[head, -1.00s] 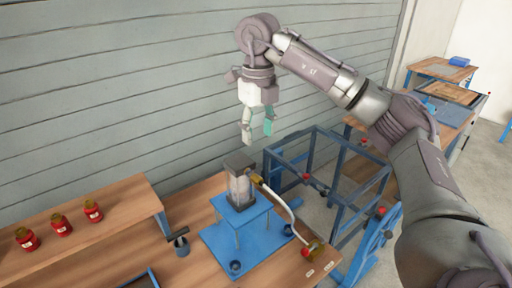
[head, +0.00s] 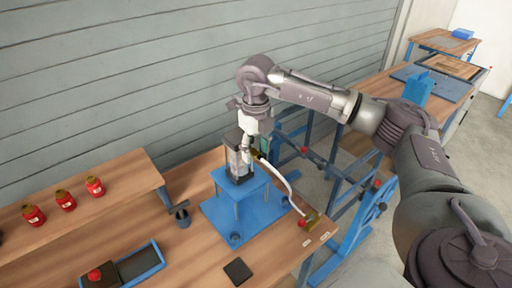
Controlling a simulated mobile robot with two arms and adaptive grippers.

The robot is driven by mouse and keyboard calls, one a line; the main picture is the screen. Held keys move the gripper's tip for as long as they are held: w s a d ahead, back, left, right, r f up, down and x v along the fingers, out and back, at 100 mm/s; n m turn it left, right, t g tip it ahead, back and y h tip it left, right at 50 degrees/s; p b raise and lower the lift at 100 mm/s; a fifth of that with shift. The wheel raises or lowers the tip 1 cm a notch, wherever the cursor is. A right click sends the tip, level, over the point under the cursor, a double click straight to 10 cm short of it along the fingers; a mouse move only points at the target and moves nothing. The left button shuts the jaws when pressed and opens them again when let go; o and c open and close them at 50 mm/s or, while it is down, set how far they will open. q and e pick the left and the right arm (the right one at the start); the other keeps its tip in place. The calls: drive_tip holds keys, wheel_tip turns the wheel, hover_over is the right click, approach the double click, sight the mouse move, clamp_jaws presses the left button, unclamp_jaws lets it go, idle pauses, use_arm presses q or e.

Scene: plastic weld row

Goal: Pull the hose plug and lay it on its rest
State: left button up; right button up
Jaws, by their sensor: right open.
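A clear-walled unit with a dark top (head: 235,155) stands on a blue stand (head: 240,193) on the wooden bench. A white hose (head: 281,181) runs from a brass-coloured plug (head: 258,156) at the unit's right side down to a brass and red fitting (head: 309,219) at the bench's right edge. My right gripper (head: 256,150) points down with its open fingers at the plug end of the hose. The fingers partly cover the plug, and I cannot tell whether they touch it. I cannot tell which item is the rest. My left gripper is out of view.
A dark square pad (head: 237,271) lies at the bench's front. A blue-edged tray (head: 156,262) and a small grey holder (head: 181,215) are to the left. Red jars (head: 66,201) stand on a raised shelf. A blue frame (head: 345,195) stands right of the bench.

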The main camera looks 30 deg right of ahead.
drive_tip(key=shift+c, duration=0.2)
clamp_jaws()
drive_tip(key=shift+s, duration=0.15)
idle(0.3)
drive_tip(key=shift+s, duration=0.7)
drive_tip(key=shift+s+d, duration=0.1)
drive_tip(key=shift+s+d+b, duration=0.1)
drive_tip(key=shift+s+b, duration=0.25)
drive_tip(key=shift+s, duration=1.15)
